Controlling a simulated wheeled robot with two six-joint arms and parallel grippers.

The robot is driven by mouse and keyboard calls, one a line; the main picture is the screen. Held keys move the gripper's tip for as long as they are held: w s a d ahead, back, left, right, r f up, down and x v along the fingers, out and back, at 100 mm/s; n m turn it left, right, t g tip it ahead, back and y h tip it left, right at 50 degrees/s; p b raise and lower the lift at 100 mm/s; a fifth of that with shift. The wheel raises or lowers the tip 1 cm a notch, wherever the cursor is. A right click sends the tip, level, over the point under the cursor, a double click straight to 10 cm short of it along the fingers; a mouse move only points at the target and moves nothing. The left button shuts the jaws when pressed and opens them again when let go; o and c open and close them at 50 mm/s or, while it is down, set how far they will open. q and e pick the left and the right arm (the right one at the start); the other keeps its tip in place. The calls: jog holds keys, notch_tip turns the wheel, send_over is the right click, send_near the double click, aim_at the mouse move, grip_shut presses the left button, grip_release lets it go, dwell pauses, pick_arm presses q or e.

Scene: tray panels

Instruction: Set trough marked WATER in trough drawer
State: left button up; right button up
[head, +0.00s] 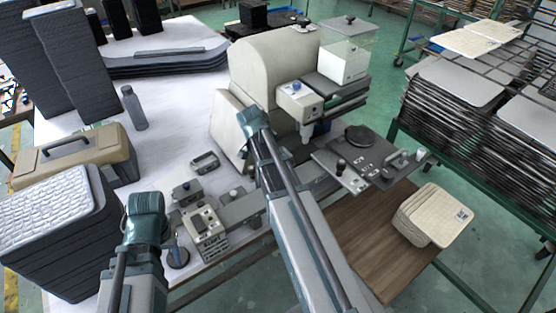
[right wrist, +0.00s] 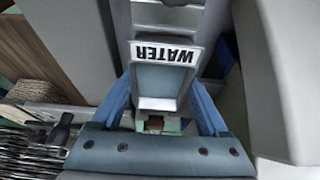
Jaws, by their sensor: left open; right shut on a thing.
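The trough marked WATER (right wrist: 165,80) is a small grey box with a white label, its lettering upside down in the right wrist view. My right gripper (right wrist: 163,98) is shut on it, with a blue finger on each side. A pale metal part with compartments (right wrist: 168,16) lies just beyond the label; I cannot tell whether it is the trough drawer. In the head view my right arm reaches across to the cream machine (head: 275,62), and the trough cannot be made out there. My left gripper (head: 168,238) is open, beside the small metal boxes at the table's front.
Small grey metal units (head: 205,235) stand at the table's front edge. A toolbox (head: 75,155), a bottle (head: 133,108) and stacked dark panels (head: 55,230) are on the left. A pale panel stack (head: 432,215) lies at right.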

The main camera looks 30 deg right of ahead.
jog(key=shift+f, duration=0.15)
jog(key=o, duration=1.6)
jog(key=shift+a+r+p, duration=0.15)
jog(key=shift+r+p, duration=0.3)
jog(key=shift+r, duration=0.2)
jog(key=p+v, duration=0.9)
jog(key=v, duration=0.1)
jog(key=shift+a+r+p, duration=0.2)
jog(key=shift+r+p, duration=0.3)
jog(key=shift+p, duration=0.1)
